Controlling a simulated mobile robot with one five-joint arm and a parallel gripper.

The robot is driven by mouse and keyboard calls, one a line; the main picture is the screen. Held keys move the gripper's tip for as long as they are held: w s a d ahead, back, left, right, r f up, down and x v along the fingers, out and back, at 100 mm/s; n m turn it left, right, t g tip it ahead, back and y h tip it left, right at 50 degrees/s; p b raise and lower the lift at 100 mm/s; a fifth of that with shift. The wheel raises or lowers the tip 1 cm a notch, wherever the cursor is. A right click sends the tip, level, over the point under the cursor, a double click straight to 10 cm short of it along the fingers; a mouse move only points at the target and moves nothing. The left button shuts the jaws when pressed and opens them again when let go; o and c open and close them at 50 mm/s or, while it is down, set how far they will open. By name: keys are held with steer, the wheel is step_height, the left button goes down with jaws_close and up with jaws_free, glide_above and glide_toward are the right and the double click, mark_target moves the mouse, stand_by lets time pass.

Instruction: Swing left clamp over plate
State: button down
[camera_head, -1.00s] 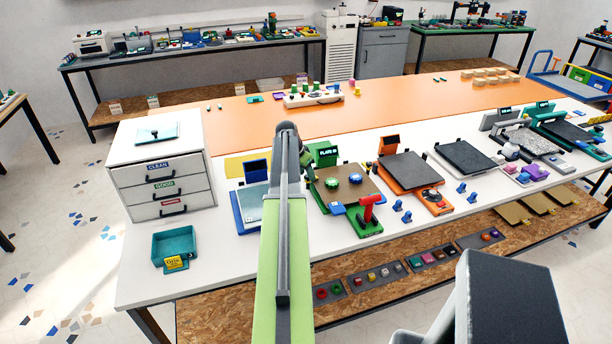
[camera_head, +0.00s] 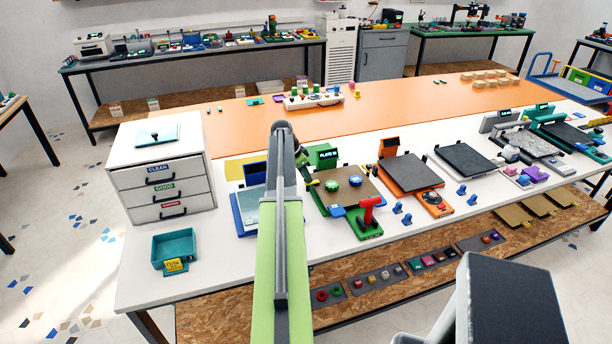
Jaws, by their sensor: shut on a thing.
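The brown plate (camera_head: 346,196) lies on a green printer with a small screen at its back left corner. A green round knob or part (camera_head: 332,186) and a blue one (camera_head: 355,181) sit on the plate. A red-handled clamp (camera_head: 369,208) stands upright at the front right corner. My gripper (camera_head: 309,181) is at the plate's left edge, small and partly hidden behind my own arm. It is shut on the left clamp, of which hardly anything can be made out.
An orange-framed printer (camera_head: 416,172) stands to the right, with small blue pieces (camera_head: 398,207) in front of it. A blue-framed unit (camera_head: 246,212) is left of the plate, partly behind my arm. White drawers (camera_head: 161,185) and a teal tray (camera_head: 174,246) are further left.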

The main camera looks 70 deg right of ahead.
steer(key=c, duration=1.2)
jaws_free()
steer(key=shift+o, duration=0.2)
steer(key=p+v, duration=1.6)
steer(key=v, duration=0.1)
steer(key=shift+r, duration=0.2)
